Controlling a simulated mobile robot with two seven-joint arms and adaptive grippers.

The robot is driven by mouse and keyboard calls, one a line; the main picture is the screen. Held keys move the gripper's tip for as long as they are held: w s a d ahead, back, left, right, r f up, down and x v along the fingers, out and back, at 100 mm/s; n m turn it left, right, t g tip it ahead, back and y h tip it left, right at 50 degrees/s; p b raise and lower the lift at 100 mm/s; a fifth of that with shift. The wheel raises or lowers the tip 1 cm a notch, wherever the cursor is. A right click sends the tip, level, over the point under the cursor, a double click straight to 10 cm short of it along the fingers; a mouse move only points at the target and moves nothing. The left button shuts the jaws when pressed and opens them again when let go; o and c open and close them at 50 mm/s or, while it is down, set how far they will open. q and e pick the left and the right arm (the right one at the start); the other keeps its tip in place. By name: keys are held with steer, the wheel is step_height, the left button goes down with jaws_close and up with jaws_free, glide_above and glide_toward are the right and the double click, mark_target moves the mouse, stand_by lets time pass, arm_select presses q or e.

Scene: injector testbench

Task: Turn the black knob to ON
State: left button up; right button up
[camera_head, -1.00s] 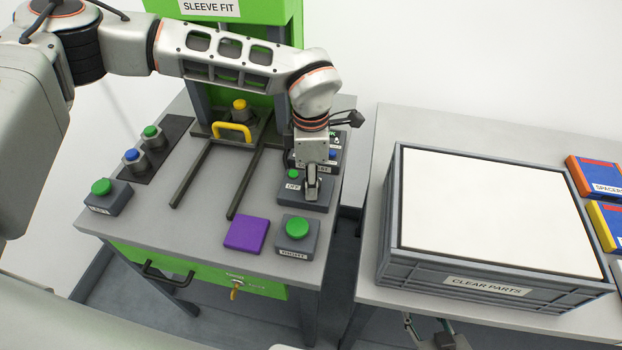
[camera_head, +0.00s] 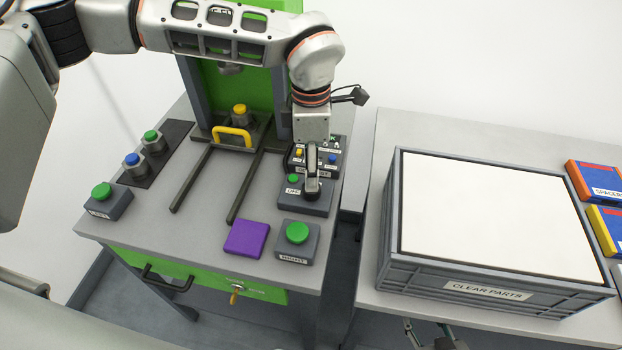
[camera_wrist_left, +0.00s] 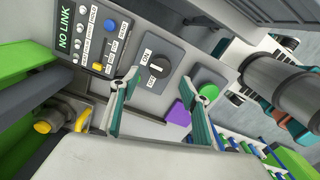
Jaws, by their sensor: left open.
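The black knob (camera_wrist_left: 157,67) sits on a grey switch box (camera_wrist_left: 168,50), with an ON label at one end and another label at the other. In the head view, the box (camera_head: 318,208) stands near the right edge of the testbench, with a green lamp (camera_head: 293,178) and an OFF label; my gripper hides the knob there. My left gripper (camera_head: 312,190) is over the box, pointing down. In the wrist view, the left gripper's fingers (camera_wrist_left: 160,78) are open and spread on either side of the knob. My right gripper (camera_head: 429,329) shows only partly at the bottom edge.
A control panel (camera_head: 328,145) stands directly behind the switch box. A green button (camera_head: 297,233) and a purple pad (camera_head: 246,239) lie in front of it. A yellow handle (camera_head: 232,134) and rails are to the left.

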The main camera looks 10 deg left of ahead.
arm_select(q)
step_height(320, 180, up, 6)
stand_by(0.7)
